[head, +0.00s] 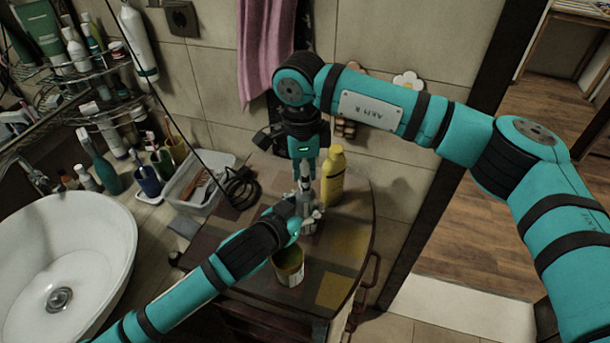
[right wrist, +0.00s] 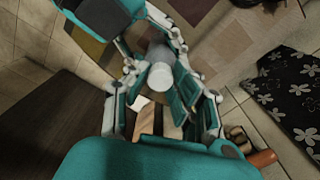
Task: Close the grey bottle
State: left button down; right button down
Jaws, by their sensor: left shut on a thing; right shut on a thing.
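The grey bottle (head: 307,190) stands upright near the middle of the cabinet top, mostly hidden by both grippers in the head view. My left gripper (head: 308,214) is shut on its body from the left. My right gripper (head: 305,176) points down over the bottle and is shut on the cap at its top. In the right wrist view the pale round cap (right wrist: 161,76) shows between the fingers of my right gripper (right wrist: 163,92). The grey bottle body (right wrist: 160,54) shows behind it. I cannot tell how far the cap sits down on the neck.
A yellow bottle (head: 333,177) stands close behind, to the right. An olive cup (head: 289,266) stands in front near my left arm. The cabinet's right side is clear.

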jog(key=c, duration=1)
grip_release()
jog(key=shift+c, duration=0.2)
jog(key=shift+r, duration=0.1)
pick_arm(q)
jog(key=c, duration=0.7)
grip_release()
pick_arm(e)
notch_tip(320, 180, up, 12)
jog(key=shift+a, duration=0.2)
pick_arm(q)
jog(key=v, duration=1.2)
